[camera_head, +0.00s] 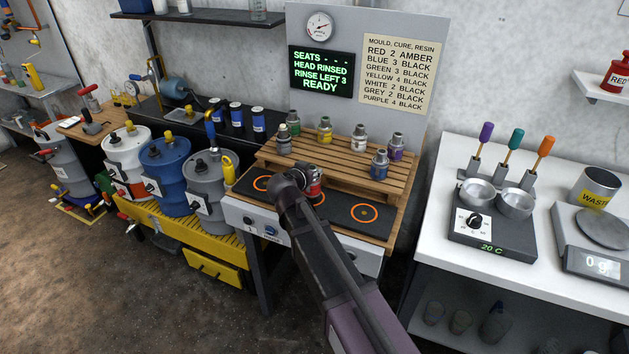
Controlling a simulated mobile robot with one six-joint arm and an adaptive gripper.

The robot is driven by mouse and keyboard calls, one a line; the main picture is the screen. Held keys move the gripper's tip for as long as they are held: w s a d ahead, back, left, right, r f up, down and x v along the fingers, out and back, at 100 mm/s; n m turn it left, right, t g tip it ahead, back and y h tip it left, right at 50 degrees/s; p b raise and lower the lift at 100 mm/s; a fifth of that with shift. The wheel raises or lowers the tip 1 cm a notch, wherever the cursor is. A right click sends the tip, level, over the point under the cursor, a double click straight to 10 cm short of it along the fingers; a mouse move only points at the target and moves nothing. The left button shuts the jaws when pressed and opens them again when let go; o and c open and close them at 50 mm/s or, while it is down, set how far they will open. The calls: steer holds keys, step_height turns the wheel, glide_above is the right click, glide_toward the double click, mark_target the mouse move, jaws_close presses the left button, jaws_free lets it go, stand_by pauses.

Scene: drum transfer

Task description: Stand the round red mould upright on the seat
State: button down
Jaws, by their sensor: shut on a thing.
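The round red mould (316,188) is partly hidden behind my gripper, at the middle of the dark seat panel. My gripper (306,179) is shut on it. The arm hides much of the mould, so I cannot tell whether it touches the panel or is fully upright. The panel (337,207) shows an orange ring seat at left (262,183) and another at right (364,213). The middle of the panel, around the mould, is covered by my gripper and arm.
A wooden rack (345,165) behind the panel holds several grey-capped moulds. A display (321,71) reads "SEATS - - -", "HEAD RINSED", "RINSE LEFT 3", "READY". Drums (165,165) stand at left on a yellow base. A white bench (430,235) with a hotplate stands at right.

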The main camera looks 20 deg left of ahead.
steer(key=shift+f+b, duration=0.65)
steer(key=shift+f, duration=0.35)
steer(key=shift+f, duration=0.15)
steer(key=shift+c, duration=1.5)
jaws_free()
steer(key=shift+r, duration=0.25)
steer(key=d+p+v, duration=0.1)
steer(key=p+v, duration=0.3)
steer(key=v, duration=0.8)
steer(key=shift+a+p, duration=0.35)
steer(key=shift+a, duration=0.1)
